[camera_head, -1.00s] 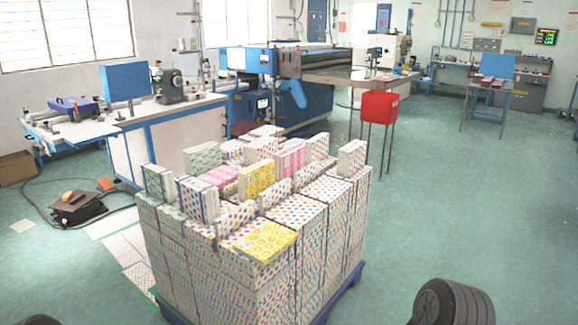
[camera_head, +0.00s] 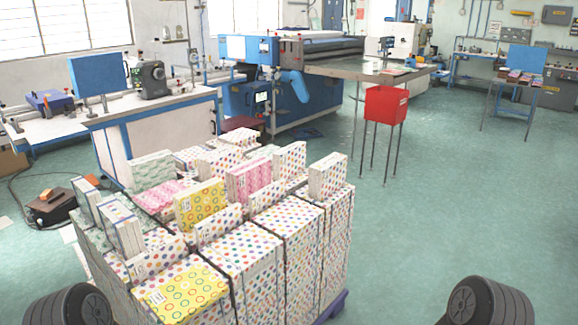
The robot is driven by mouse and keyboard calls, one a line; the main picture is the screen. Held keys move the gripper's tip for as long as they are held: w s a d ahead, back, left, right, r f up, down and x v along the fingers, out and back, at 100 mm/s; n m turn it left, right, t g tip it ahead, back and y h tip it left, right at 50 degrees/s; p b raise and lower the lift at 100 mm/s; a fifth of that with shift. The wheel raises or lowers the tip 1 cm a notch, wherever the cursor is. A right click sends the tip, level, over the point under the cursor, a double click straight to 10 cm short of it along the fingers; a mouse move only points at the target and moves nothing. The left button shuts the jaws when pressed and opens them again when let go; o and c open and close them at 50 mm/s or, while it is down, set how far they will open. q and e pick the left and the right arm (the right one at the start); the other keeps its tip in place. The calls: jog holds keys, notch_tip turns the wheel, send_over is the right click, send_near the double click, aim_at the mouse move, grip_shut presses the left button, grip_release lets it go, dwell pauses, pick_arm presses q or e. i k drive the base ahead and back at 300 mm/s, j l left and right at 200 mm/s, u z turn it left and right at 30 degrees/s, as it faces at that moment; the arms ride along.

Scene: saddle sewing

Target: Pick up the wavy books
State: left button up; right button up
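A stack of patterned books on a pallet fills the lower left and centre. A pink book with a wavy-looking print (camera_head: 250,181) stands upright near the middle of the top, and another pink one (camera_head: 160,197) lies flat to its left. A pale green book (camera_head: 151,170), also seemingly wavy, stands at the back left. The prints are too small to be sure. Yellow books with circles (camera_head: 201,205) and white ones with coloured dots (camera_head: 240,257) surround them. Only dark rounded parts of my arms show at the bottom corners; neither gripper is in view.
The blue pallet (camera_head: 331,307) shows under the stack's right side. A red box on a thin-legged stand (camera_head: 386,104) is beyond it. A white and blue workbench (camera_head: 170,136) stands behind at left, a large blue machine (camera_head: 250,105) at the back. The floor at right (camera_head: 470,200) is clear.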

aim_at(243, 179)
jog(key=i+l, duration=0.5)
jog(key=l, duration=0.2)
jog(key=i+l+z, duration=0.1)
jog(key=i+l, duration=0.4)
jog(key=l, duration=0.2)
jog(key=i+l, duration=0.55)
jog(key=l+z, duration=0.05)
jog(key=l, duration=0.05)
